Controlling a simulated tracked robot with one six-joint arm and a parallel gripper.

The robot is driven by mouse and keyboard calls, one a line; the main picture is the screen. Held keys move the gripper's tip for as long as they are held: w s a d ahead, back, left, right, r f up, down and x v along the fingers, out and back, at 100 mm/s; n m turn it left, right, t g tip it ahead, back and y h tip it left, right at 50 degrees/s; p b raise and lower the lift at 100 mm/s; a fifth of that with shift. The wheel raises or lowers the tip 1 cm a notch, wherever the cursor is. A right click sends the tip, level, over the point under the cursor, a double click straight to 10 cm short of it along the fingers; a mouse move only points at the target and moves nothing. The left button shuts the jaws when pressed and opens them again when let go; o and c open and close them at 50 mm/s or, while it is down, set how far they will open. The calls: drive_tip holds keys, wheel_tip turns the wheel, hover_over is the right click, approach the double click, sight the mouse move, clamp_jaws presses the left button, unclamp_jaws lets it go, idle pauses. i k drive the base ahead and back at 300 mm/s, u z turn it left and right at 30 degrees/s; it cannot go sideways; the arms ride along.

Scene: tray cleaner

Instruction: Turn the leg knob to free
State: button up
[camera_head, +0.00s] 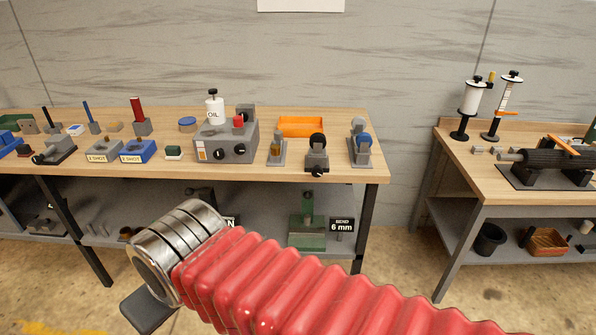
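No label reading "leg" or "free" can be made out, so I cannot tell which knob is the leg knob. A small black knob (317,173) sits low on the front of a grey fixture (316,157) at the bench's front edge. The grey box (240,145) left of it has two dark round knobs on its front. My arm, with red bellows and a metal cuff, crosses the lower foreground. A dark flat part of my gripper (149,311) shows below the cuff, well apart from the bench top; its fingers are mostly hidden.
The wooden bench (225,173) carries an orange tray (301,126), an oil bottle (214,109) and several small fixtures. Its lower shelf holds a green stand (307,220) and a "6 mm" sign (341,227). A second bench (470,188) stands right, across a floor gap.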

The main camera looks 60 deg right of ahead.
sight(317, 171)
drive_tip(key=i, duration=0.8)
drive_tip(key=z, duration=1.35)
